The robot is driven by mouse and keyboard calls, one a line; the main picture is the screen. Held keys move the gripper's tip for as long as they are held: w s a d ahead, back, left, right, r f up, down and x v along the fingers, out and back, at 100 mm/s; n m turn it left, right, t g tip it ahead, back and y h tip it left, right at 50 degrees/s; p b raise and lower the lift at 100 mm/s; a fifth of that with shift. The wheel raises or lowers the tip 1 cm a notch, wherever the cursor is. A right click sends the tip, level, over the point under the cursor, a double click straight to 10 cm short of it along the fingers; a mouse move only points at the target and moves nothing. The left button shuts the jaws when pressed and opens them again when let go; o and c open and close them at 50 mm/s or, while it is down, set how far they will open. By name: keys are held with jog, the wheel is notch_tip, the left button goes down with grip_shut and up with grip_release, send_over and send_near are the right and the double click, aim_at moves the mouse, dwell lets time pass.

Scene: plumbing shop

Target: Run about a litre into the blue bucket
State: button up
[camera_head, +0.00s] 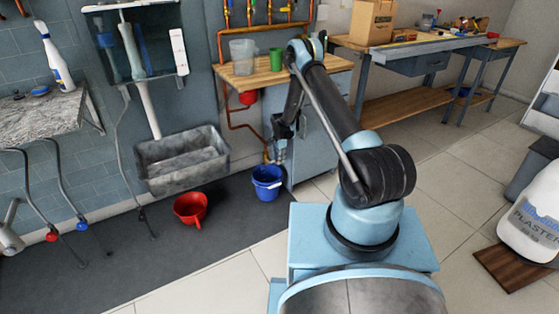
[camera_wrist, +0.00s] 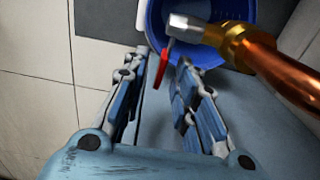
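The blue bucket (camera_head: 267,186) stands on the dark floor mat beside the workbench cabinet. Its blue wall also shows at the top of the wrist view (camera_wrist: 244,62). A tap with a metal spout (camera_wrist: 188,26), brass body and copper pipe (camera_wrist: 285,72) reaches over the bucket in the wrist view. Its red lever (camera_wrist: 162,68) lies between my fingertips, with gaps showing on both sides. My gripper (camera_wrist: 161,62) is open; in the head view it is low by the cabinet's left side (camera_head: 283,128). I cannot see whether water runs, or the bucket's water level.
A red pail (camera_head: 190,208) stands left of the bucket, below a grey stone sink (camera_head: 183,160). A bench (camera_head: 330,62) with a green cup (camera_head: 276,59) and a clear jug (camera_head: 243,56) is behind my arm. Tiled floor at the front is partly clear.

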grip_shut()
jog(key=shift+f+g+y, duration=0.3)
jog(key=shift+g+y, duration=0.1)
jog(key=shift+y, duration=0.3)
grip_release()
jog(key=shift+d, duration=0.1)
notch_tip(320, 180, up, 10)
dwell(0.4)
